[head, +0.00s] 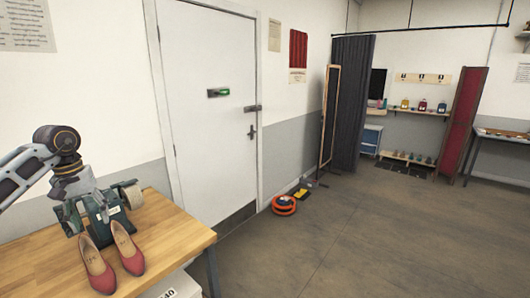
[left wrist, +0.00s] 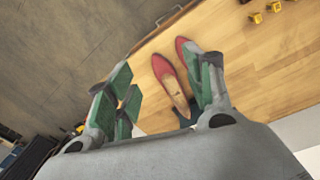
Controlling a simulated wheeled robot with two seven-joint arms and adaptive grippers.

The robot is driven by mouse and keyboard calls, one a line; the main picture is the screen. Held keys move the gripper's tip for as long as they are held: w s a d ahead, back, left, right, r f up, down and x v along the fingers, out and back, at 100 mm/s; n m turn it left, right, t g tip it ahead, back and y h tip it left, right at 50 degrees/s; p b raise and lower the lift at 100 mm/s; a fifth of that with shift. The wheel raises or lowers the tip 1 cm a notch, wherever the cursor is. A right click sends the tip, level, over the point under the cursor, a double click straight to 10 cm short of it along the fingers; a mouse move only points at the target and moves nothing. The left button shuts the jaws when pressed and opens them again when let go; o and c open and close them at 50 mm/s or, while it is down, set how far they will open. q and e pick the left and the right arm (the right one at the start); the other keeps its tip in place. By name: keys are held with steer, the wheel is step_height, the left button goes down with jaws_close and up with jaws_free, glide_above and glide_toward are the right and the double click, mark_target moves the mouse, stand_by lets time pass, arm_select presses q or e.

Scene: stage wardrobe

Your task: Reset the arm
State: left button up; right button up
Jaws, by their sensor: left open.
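My left gripper (head: 88,217) is open above the wooden table (head: 178,226) at the lower left of the head view. It also shows in the left wrist view (left wrist: 165,88), with its green-padded fingers spread apart. A pair of red shoes lies on the table: the left shoe (head: 97,270) and the right shoe (head: 127,250), just in front of the gripper in the head view. In the left wrist view a red shoe (left wrist: 166,72) shows between the fingers, with the other partly hidden by a finger. No grip on either shoe is visible. My right gripper is out of view.
A pale roll-like object (head: 131,192) stands beside the gripper. Small yellow pieces (left wrist: 255,18) lie on the table. A white door (head: 212,120) is behind. An orange round object (head: 284,205) sits on the floor by the wall. The floor to the right is largely clear.

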arm_select(q)
steer(key=w+d+f+n+t+h, duration=0.2)
steer(key=w+d+f+n+h, duration=0.4)
steer(key=d+f, duration=0.4)
steer(key=w+d+f+n+t+h, duration=0.1)
steer(key=w+d+f+n+h, duration=0.45)
steer(key=d+f+n, duration=0.4)
step_height(320, 180, down, 24)
steer(key=s+n+t+y, duration=0.1)
steer(key=n+t+y, duration=0.2)
steer(key=n+t, duration=1.2)
steer(key=s+a+f+n+g+y, duration=0.2)
steer(key=s+f+n+g+y, duration=0.25)
steer(key=s+f+n, duration=0.8)
steer(key=s+a+f+n+g+y, duration=0.1)
steer(key=s+f+n+g+y, duration=0.3)
steer(key=s+f+n, duration=0.9)
steer(key=s+d+f+n+g, duration=0.2)
steer(key=s+f, duration=0.3)
steer(key=s, duration=0.6)
steer(key=s+d+f+n+g, duration=0.2)
steer(key=s+f+g, duration=0.2)
steer(key=s, duration=0.7)
steer(key=s+d+f+n+g, duration=0.1)
steer(key=s+f+n+g, duration=0.2)
steer(key=s+f, duration=0.4)
steer(key=s, duration=0.4)
steer(key=shift+s+d, duration=0.4)
